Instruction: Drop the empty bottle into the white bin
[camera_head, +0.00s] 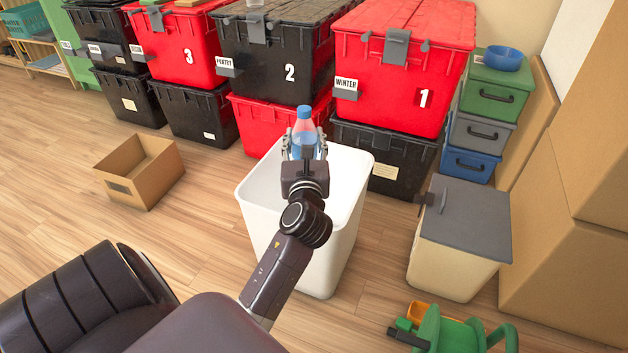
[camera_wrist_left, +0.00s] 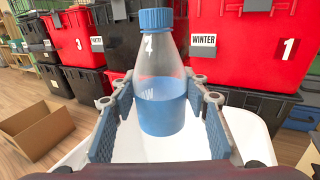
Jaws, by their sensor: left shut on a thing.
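A clear bottle with a blue cap and a blue lower part (camera_head: 305,124) is upright in my left gripper (camera_head: 304,145). The gripper is shut on it, and it also shows between the fingers in the left wrist view (camera_wrist_left: 160,75). The white bin (camera_head: 343,235) stands open on the floor. The gripper and bottle are over the bin's opening, towards its far rim, in the head view. My forearm hides part of the bin. In the left wrist view the bin's white inside (camera_wrist_left: 165,150) shows below and behind the bottle. My right gripper is not in view.
Stacked red and black totes (camera_head: 405,60) stand behind the bin. An open cardboard box (camera_head: 140,170) is on the floor at left. A beige box with a grey lid (camera_head: 460,235) stands at right, with a green watering can (camera_head: 450,330) in front of it.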

